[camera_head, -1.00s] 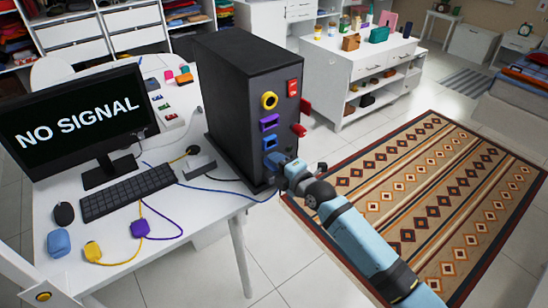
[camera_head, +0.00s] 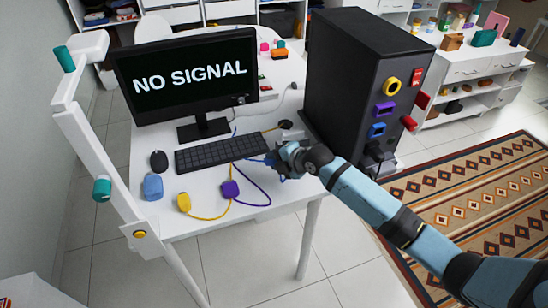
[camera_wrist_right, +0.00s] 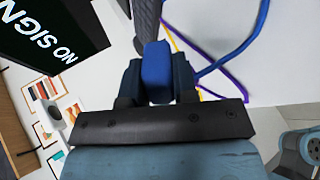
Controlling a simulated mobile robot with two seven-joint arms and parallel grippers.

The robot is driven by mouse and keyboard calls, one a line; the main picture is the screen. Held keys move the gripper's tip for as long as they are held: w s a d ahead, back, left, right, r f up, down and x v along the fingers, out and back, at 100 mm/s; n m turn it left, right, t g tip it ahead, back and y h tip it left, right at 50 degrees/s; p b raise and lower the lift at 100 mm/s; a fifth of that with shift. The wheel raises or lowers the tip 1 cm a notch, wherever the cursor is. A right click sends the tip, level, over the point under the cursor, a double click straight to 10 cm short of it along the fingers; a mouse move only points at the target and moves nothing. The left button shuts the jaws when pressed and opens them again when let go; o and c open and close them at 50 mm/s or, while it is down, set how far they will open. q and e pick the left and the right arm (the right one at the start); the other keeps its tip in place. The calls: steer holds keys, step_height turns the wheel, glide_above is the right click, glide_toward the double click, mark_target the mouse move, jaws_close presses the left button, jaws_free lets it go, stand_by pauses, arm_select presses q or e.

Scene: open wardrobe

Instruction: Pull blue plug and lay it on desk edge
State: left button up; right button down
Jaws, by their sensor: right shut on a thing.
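My right gripper (camera_head: 276,160) is over the front right part of the white desk (camera_head: 305,190), past the right end of the keyboard. In the right wrist view it is shut on the blue plug (camera_wrist_right: 157,65), with a finger on each side. The plug's blue cable (camera_wrist_right: 235,48) curves away to the right. In the head view the gripper mostly hides the plug; whether it touches the desk I cannot tell. The blue socket (camera_head: 377,130) on the black computer tower (camera_head: 345,80) is empty. My left gripper is not in view.
A yellow plug (camera_head: 184,202) and a purple plug (camera_head: 231,189) lie near the front edge with their cables.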

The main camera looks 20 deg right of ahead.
mark_target(276, 182)
steer(key=shift+d+f+b, duration=0.15)
steer(key=shift+f+b, duration=0.4)
steer(key=shift+f, duration=0.3)
steer(key=shift+f+b, duration=1.5)
steer(key=shift+f, duration=0.7)
steer(key=c, duration=0.8)
jaws_free()
steer(key=shift+c, duration=0.3)
